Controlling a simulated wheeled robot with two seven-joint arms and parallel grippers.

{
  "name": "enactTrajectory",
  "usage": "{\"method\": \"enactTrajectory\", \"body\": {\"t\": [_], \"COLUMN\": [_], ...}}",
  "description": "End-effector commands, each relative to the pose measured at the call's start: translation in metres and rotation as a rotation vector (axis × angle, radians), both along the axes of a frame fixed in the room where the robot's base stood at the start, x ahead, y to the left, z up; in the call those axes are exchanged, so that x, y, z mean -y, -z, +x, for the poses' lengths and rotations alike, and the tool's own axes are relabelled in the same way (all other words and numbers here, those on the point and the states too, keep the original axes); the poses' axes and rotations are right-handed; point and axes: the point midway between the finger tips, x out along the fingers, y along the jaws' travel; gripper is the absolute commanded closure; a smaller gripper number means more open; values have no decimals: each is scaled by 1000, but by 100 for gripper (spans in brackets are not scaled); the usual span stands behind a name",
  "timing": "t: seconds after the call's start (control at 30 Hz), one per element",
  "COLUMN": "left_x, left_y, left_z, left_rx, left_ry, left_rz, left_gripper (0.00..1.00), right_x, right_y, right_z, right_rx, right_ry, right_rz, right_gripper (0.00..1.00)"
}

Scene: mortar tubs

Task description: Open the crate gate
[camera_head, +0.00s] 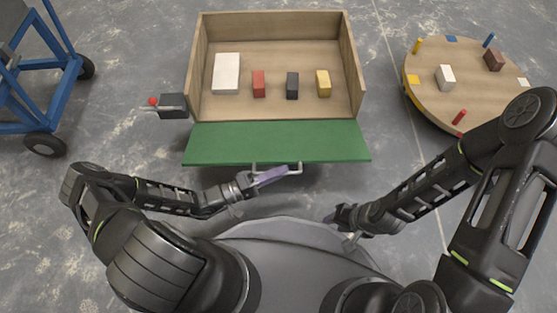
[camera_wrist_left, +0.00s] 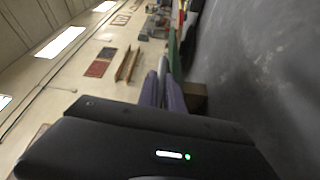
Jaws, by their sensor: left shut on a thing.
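The wooden crate (camera_head: 277,16) stands ahead of me. Its green gate (camera_head: 277,143) leans outward from the crate's front edge towards me, its broad green face showing; I cannot tell the exact angle. A pale bar handle (camera_head: 294,169) sticks out at the gate's near edge. My left gripper (camera_head: 272,176) is shut on this handle, with its purple fingers at the bar's left part. In the left wrist view, the fingers (camera_wrist_left: 163,93) close around the grey bar, and the green gate (camera_wrist_left: 173,48) shows as a narrow strip beyond. My right gripper (camera_head: 338,218) is lower right, away from the gate, its jaws unclear.
A dark block with a red-knobbed lever (camera_head: 173,105) sits at the crate's left. Inside the crate are white, red, dark and yellow blocks. A round wooden table (camera_head: 440,100) with pegs and blocks stands right. A blue cart (camera_head: 40,75) stands left.

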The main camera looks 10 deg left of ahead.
Motion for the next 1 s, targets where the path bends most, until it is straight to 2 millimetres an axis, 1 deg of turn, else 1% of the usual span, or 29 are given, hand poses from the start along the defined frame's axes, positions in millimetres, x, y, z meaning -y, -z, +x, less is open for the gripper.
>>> {"method": "enactTrajectory", "body": {"t": [0.2,0.53,0.57,0.8,1.0], "left_x": [2,2,2,2,1], "left_y": [8,8,8,8,8], "left_z": [-4,-4,-4,-4,-3], "left_rx": [1,1,1,1,2], "left_ry": [2,3,3,1,0], "left_rz": [-6,-6,-6,-4,-4], "left_gripper": [100,100,88,69,68], "right_x": [0,0,0,0,0], "right_y": [2,2,2,2,2], "right_z": [1,0,0,0,0], "right_rx": [0,0,0,0,0], "right_ry": [0,0,0,0,0], "right_rz": [1,1,1,1,1], "right_gripper": [64,64,64,64,64]}}
